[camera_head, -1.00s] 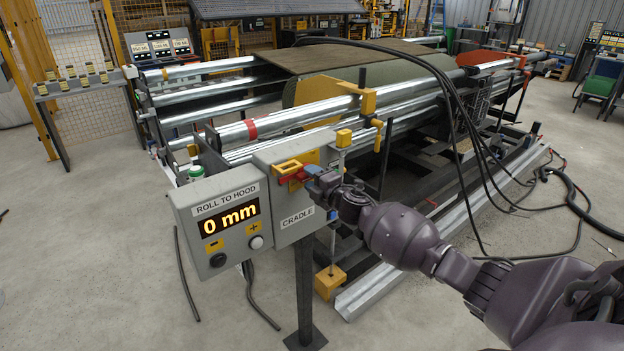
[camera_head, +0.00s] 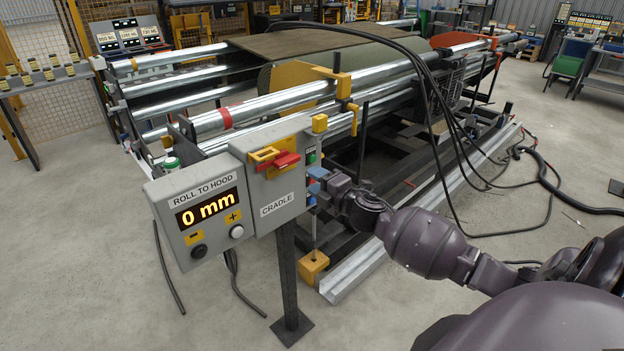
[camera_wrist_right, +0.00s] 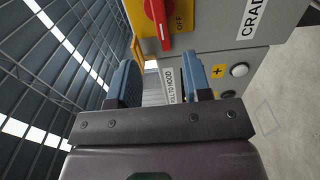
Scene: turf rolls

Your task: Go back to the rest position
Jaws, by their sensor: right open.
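My right gripper (camera_head: 316,188) is beside the right edge of the grey CRADLE box (camera_head: 268,190), below and right of its red switch handle (camera_head: 287,160). In the right wrist view the two blue fingers of my right gripper (camera_wrist_right: 160,82) are spread apart with nothing between them. The red handle (camera_wrist_right: 158,22) shows there beyond the fingertips, next to an OFF label. In the head view fine contact between gripper and box cannot be told. My left gripper is not in view.
A grey display box (camera_head: 200,218) reading ROLL TO HOOD, 0 mm, is joined to the CRADLE box on a dark post (camera_head: 287,275). The roller machine (camera_head: 270,100) stands behind. Black cables (camera_head: 455,180) hang at its right. Floor on the right is mostly clear.

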